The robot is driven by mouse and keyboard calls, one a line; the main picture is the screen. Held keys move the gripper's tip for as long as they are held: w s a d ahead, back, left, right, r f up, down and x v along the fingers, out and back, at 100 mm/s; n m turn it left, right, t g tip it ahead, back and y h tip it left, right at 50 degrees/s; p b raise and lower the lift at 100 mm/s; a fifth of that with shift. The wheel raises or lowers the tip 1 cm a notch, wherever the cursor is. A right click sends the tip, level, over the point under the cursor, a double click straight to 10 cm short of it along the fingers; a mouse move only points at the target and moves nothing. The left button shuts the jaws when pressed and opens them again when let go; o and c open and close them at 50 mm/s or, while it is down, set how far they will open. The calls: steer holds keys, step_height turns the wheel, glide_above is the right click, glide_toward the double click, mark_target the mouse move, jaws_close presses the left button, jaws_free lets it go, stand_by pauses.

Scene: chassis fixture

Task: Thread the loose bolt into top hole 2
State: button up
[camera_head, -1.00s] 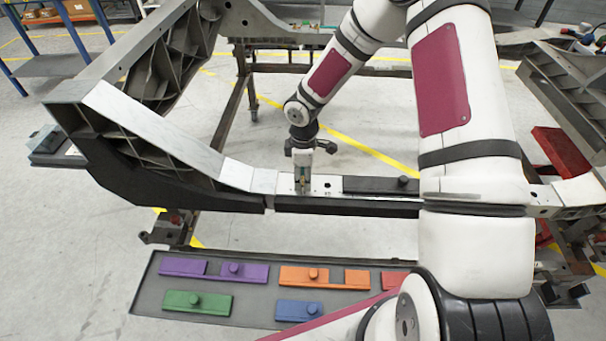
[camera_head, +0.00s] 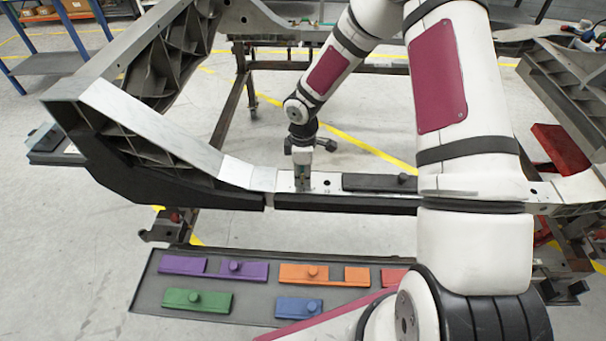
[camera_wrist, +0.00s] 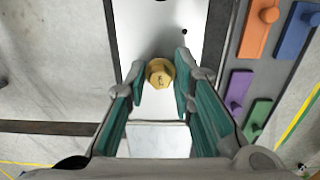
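The gold hex-head bolt (camera_wrist: 160,73) stands head-up at the light top face of the chassis rail (camera_wrist: 155,30) in the wrist view. How deep it sits in a hole cannot be told. My gripper (camera_wrist: 159,70) is open around the bolt head, a finger on each side, with a clear gap on the left and a very narrow one on the right. In the head view my gripper (camera_head: 303,183) points straight down at the rail (camera_head: 264,180), left of the black block. The bolt cannot be made out clearly there. A dark hole (camera_head: 327,183) shows just right of the gripper.
A black block with a knob (camera_head: 375,183) lies on the rail to the right. A grey tray (camera_head: 250,312) in front holds several coloured knobbed blocks, including a green one (camera_head: 197,301). The sloping chassis arm (camera_head: 150,130) rises at the left.

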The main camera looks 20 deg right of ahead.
mark_target(303, 176)
steer(key=shift+n, duration=2.1)
jaws_close()
steer(key=shift+r+p, duration=0.4)
steer(key=shift+r, duration=0.35)
steer(key=shift+r+p, duration=1)
steer(key=shift+r, duration=1.15)
